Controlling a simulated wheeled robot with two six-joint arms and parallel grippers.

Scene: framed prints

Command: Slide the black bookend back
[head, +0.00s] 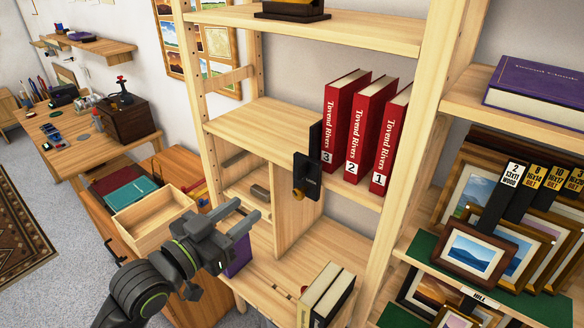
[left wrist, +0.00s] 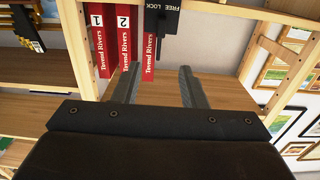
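The black bookend (head: 307,174) stands on the middle shelf at the left end of the red books, near the shelf's front edge. Its front plate has a brass knob low down. In the left wrist view the bookend (left wrist: 172,18) shows at the top, upside down, with "FREE LOCK" lettering. Three red books (head: 350,120) numbered 3, 2 and 1 stand to its right. My left gripper (head: 248,209) is open and empty, in front of and below the shelf, left of the bookend and apart from it. Its fingers (left wrist: 160,70) are spread in the wrist view. My right gripper is not in view.
The shelf board (head: 262,133) left of the bookend is bare. A wooden upright (head: 440,90) stands right of the books. Below are an open wooden box (head: 155,218), a purple item (head: 238,256) and pale books (head: 326,296). Framed prints (head: 478,250) fill the right shelves.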

